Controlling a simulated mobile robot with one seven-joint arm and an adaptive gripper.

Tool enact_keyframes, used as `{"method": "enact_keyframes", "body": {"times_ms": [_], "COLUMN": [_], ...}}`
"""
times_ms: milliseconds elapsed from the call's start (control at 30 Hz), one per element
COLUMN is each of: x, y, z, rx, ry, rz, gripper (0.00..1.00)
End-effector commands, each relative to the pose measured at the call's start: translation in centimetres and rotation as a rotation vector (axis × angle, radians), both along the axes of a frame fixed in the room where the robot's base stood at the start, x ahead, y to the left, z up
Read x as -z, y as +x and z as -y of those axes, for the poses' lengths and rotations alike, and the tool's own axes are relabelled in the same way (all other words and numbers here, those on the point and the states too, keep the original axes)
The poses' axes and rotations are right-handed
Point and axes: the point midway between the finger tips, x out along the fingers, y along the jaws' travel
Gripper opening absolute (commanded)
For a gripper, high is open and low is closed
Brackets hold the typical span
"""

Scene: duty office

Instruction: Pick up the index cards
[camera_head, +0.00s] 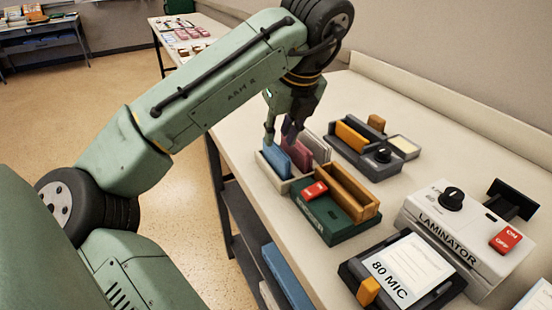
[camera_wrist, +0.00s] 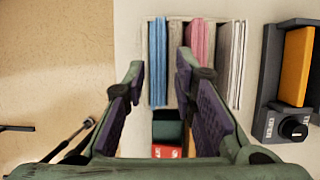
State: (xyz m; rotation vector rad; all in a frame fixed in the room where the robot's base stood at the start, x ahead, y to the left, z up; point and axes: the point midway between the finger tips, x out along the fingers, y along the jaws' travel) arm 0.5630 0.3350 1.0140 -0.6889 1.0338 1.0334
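A pale open-topped holder (camera_head: 264,168) stands on the bench with upright stacks of cards or folders in it: blue (camera_head: 277,158), pink (camera_head: 298,156) and grey-white (camera_head: 317,148). In the wrist view the blue stack (camera_wrist: 157,60), pink stack (camera_wrist: 202,50) and grey-white stack (camera_wrist: 232,60) stand side by side in slots. No label shows which are the index cards. My gripper (camera_head: 280,138) is over the holder's left side. In the wrist view my gripper (camera_wrist: 161,62) is open, with the blue stack between its fingers. Whether it touches the stack, I cannot tell.
A green device (camera_head: 325,222) with a red label and a wooden tray (camera_head: 352,192) stands just in front of the holder. A dark grey unit (camera_head: 348,157) with a knob is to the right. A laminator (camera_head: 460,240) stands nearer. The bench's left edge is close.

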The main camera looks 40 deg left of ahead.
Motion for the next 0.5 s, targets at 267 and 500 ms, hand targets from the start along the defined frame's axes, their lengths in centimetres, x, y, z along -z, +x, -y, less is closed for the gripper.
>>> {"method": "enact_keyframes", "body": {"times_ms": [267,500], "x": [3.6,4.7], "y": [0.0,0.3], "z": [-1.0,-1.3], "rx": [-0.002,-0.001], "ry": [-0.001,0.001], "rz": [-0.001,0.002], "gripper": [0.25,0.25]}}
